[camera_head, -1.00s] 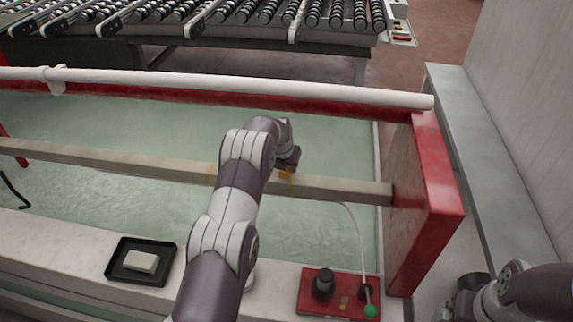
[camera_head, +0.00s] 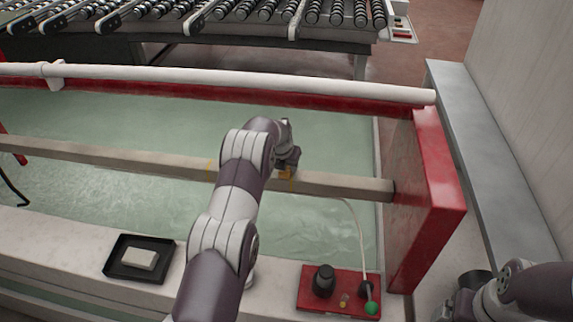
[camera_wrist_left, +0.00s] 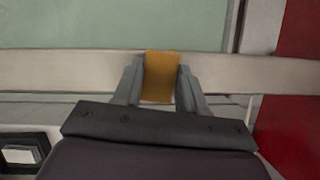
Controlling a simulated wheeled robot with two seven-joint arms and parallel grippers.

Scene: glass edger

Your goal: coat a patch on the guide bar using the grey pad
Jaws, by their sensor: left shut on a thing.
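The guide bar (camera_head: 110,155) is a long beige beam running across the green basin; it crosses the left wrist view too (camera_wrist_left: 60,72). My left gripper (camera_head: 287,168) is over its right part, shut on an orange-brown block (camera_wrist_left: 161,77) between its fingers. The block overlaps the bar in the wrist view; I cannot tell whether they touch. A pale grey pad (camera_head: 139,258) lies in a black tray (camera_head: 165,262).
A red control box (camera_head: 312,302) with a black knob and a green button stands on the front ledge. A white pipe (camera_head: 240,83) runs behind the bar. A red end post (camera_head: 436,165) closes the right side. A roller conveyor (camera_head: 150,15) stands behind.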

